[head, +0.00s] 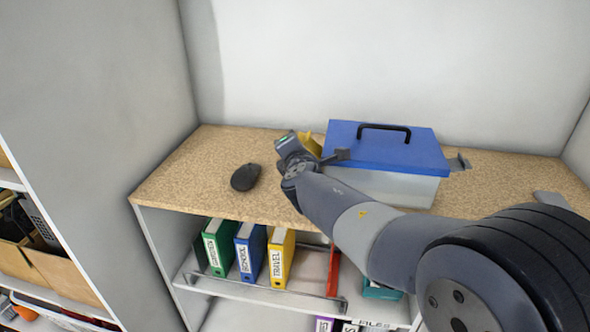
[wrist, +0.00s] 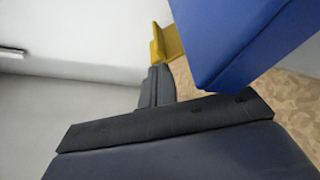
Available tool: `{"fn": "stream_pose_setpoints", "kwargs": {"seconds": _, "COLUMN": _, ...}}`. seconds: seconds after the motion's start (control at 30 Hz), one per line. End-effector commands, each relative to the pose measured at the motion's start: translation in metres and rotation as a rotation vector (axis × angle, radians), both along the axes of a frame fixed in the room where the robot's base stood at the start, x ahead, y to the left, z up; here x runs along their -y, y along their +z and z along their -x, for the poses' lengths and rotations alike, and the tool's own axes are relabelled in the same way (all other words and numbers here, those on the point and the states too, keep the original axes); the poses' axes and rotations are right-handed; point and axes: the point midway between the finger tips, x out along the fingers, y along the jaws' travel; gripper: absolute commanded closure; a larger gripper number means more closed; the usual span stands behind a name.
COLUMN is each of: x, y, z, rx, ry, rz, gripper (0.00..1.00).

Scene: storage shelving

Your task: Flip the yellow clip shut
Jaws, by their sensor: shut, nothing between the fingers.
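The yellow clip (head: 309,144) sticks out at the left end of a box with a blue lid (head: 382,145) and a pale, translucent body (head: 400,187). My wrist partly covers the clip in the head view. In the wrist view the yellow clip (wrist: 167,41) stands out beside the blue lid (wrist: 235,40), swung away from it. My gripper (wrist: 157,85) is shut and empty, its fingertips pointing at the clip and just short of it or touching; I cannot tell which.
A black mouse (head: 245,177) lies on the speckled shelf top (head: 190,165), left of my arm. The lid has a black handle (head: 385,128). Binders (head: 250,250) stand on the shelf below. A wall is close behind.

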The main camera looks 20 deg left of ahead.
Motion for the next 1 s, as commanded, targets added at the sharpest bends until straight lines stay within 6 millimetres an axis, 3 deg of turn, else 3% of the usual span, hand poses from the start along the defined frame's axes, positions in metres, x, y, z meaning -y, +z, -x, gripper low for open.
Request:
{"fn": "stream_pose_setpoints", "kwargs": {"seconds": 0.07, "x": 0.002, "y": -0.007, "z": 0.0, "rx": -0.011, "ry": -0.001, "rz": -0.057, "gripper": 1.0}}
{"fn": "stream_pose_setpoints", "kwargs": {"seconds": 0.5, "x": 0.009, "y": 0.004, "z": -0.002, "rx": -0.087, "ry": 0.0, "rz": -0.362, "gripper": 1.0}}
{"fn": "stream_pose_setpoints", "kwargs": {"seconds": 1.0, "x": 0.012, "y": 0.013, "z": -0.003, "rx": -0.123, "ry": -0.001, "rz": -0.496, "gripper": 1.0}}
